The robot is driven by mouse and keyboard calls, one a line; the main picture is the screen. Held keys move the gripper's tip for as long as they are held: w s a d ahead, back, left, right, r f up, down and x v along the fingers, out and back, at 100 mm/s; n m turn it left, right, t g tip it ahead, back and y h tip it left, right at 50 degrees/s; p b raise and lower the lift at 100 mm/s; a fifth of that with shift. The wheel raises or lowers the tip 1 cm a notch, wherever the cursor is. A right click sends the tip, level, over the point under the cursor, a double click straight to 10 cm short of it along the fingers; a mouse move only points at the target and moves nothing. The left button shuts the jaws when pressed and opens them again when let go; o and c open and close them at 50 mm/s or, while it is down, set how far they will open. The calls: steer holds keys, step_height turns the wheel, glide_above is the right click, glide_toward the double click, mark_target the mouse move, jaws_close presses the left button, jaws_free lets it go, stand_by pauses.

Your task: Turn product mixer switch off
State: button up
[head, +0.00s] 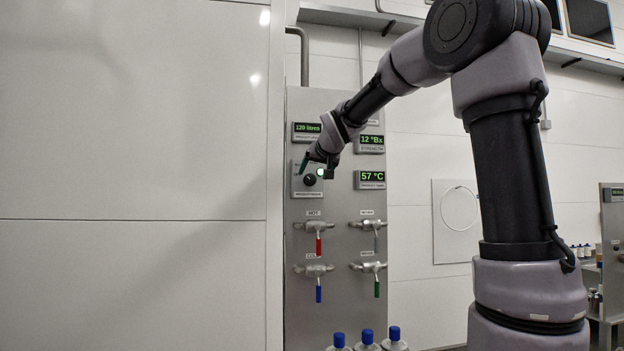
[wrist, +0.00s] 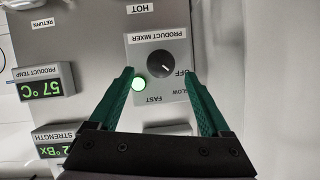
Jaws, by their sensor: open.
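The product mixer switch is a black round knob (wrist: 161,63) on a light square plate (wrist: 143,45) labelled PRODUCT MIXER, with OFF, SLOW and FAST marks. The wrist view shows it upside down. A green lamp (wrist: 138,84) on the plate is lit. The knob's white mark points toward the lower right of the wrist picture, near the OFF and SLOW marks; I cannot tell which exactly. In the head view the knob (head: 310,179) is on the panel's left side. My gripper (wrist: 160,75) is open, its green fingers on either side of the knob.
Displays reading 12 °Bx (head: 371,140) and 57 °C (head: 371,178) are right of the switch on the grey panel (head: 340,240). Several valves with red (head: 319,246), blue (head: 318,293) and green (head: 377,289) handles are below. Bottles with blue caps (head: 367,336) stand at the bottom.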

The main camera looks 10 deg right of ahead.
mark_target(309, 178)
steer(key=shift+x, duration=2.1)
jaws_close()
steer(key=shift+a, duration=0.1)
steer(key=n+h, duration=0.2)
steer(key=shift+a+n, duration=0.2)
steer(key=shift+n, duration=0.1)
steer(key=n+h, duration=0.2)
steer(key=n, duration=0.1)
steer(key=shift+a+f, duration=0.1)
steer(key=shift+n, duration=0.4)
